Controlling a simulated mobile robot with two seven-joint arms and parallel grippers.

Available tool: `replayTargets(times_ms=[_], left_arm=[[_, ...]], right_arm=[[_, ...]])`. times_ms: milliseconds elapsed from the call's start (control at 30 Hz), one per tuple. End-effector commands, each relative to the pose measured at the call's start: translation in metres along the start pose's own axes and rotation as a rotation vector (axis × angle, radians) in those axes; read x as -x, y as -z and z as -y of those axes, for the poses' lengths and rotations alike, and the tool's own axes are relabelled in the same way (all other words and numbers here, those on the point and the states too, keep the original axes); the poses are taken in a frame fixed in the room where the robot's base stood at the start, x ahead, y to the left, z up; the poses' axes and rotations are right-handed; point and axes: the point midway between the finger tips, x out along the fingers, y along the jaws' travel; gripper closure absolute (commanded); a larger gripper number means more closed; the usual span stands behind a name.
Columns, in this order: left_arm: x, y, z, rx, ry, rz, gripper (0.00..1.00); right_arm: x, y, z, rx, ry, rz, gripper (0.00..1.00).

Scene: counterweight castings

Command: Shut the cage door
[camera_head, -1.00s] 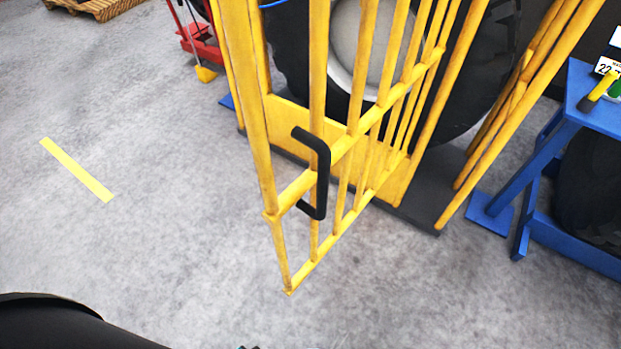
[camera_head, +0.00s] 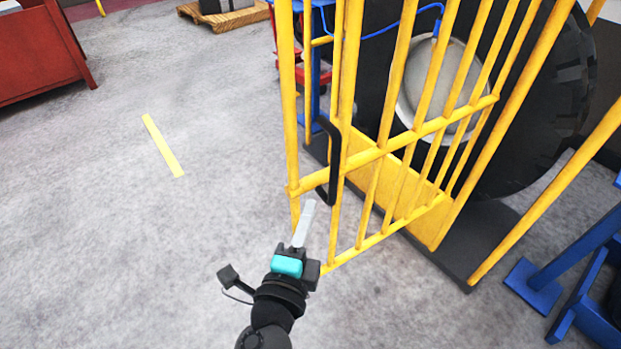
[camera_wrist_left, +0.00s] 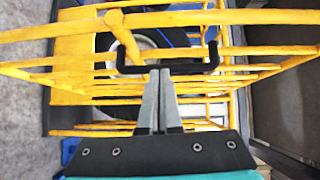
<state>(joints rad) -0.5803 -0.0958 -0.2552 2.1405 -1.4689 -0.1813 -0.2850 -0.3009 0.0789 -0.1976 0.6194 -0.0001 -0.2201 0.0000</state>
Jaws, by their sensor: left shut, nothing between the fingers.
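The yellow barred cage door (camera_head: 381,153) stands swung out from the cage in the head view. Its black handle (camera_head: 333,160) is a bracket on the door's free-edge side; it also shows in the left wrist view (camera_wrist_left: 134,69). My left gripper (camera_head: 308,205) is shut and empty, just below and in front of the handle in the head view. In the left wrist view its fingertips (camera_wrist_left: 160,72) lie together near the middle of the handle. I cannot tell whether they touch it. My right gripper is not in view.
A large black tyre (camera_head: 535,120) with a pale hub stands in the cage on a dark base (camera_head: 490,240). Blue stands (camera_head: 535,285) are at the right. A pallet (camera_head: 228,17) lies at the back. The grey floor left of the door is clear, with a yellow strip (camera_head: 162,145).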

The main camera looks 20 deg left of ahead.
Motion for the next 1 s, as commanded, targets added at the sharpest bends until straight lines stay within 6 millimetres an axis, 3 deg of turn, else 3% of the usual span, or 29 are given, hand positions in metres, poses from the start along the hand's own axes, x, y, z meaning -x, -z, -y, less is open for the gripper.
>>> replayTargets(times_ms=[100,267,700,1000], left_arm=[[0.000,-0.002,0.017,-0.031,0.036,0.009,1.00],[-0.008,-0.003,0.021,-0.037,0.042,0.010,1.00],[-0.070,-0.003,0.024,-0.033,0.041,0.010,1.00],[-0.096,-0.003,0.022,-0.032,0.039,0.010,1.00]], right_arm=[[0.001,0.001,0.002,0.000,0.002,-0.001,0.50],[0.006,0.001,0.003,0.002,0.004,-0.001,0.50],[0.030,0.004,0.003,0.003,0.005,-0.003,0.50],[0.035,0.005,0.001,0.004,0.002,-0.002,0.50]])
